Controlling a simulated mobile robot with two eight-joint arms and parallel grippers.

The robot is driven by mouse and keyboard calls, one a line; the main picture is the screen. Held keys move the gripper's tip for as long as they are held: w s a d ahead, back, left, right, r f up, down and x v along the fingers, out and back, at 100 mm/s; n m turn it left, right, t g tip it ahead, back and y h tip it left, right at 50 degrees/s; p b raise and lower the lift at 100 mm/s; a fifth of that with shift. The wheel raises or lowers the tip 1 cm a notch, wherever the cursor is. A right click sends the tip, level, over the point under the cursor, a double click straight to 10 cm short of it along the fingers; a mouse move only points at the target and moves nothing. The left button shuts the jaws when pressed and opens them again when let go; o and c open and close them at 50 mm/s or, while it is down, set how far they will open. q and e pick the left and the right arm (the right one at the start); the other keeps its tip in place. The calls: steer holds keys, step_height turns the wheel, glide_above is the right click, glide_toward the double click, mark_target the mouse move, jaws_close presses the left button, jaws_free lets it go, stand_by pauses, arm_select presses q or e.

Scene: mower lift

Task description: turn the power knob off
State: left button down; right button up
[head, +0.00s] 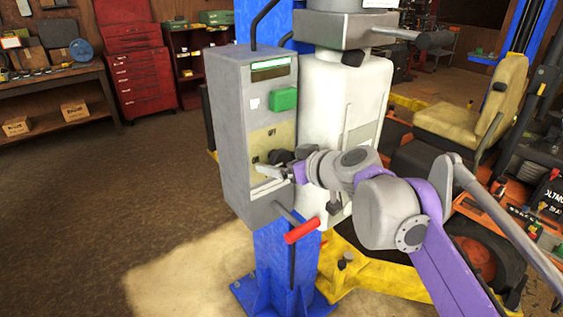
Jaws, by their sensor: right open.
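The grey control box (232,130) stands on a blue post in the middle of the head view. Its front face has a green block (283,99), a lit green strip near the top and a yellowish panel (270,139). A dark round knob (280,156) shows on the panel's lower part, partly hidden by my gripper. My right gripper (268,172) is at the lower panel, its fingers open and close to the knob. I cannot tell whether they touch it. My left gripper is not in view.
A lever with a red grip (302,230) sticks out below the box. A white cabinet (345,100) stands right behind it. A mower with a tan seat (475,105) is at the right. A red tool chest (140,70) and workbench (50,75) stand at the back left. The left floor is clear.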

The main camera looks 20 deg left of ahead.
steer(key=c, duration=1.3)
steer(key=shift+c, duration=0.3)
steer(key=m+g+y+p, duration=0.1)
steer(key=m+p, duration=0.1)
steer(key=p, duration=0.1)
steer(key=shift+r+m, duration=0.15)
steer(key=shift+m, duration=0.25)
steer(key=m+g+y+p, duration=0.1)
steer(key=m+y, duration=0.1)
steer(key=m, duration=0.1)
steer(key=shift+g+p, duration=0.3)
steer(key=shift+g, duration=0.1)
steer(key=m+y, duration=0.1)
steer(key=m, duration=0.2)
steer(key=shift+s+m+g+y, duration=0.1)
steer(key=shift+m+g+y, duration=0.2)
steer(key=shift+g, duration=0.1)
steer(key=shift+m+y, duration=1)
steer(key=shift+m, duration=1)
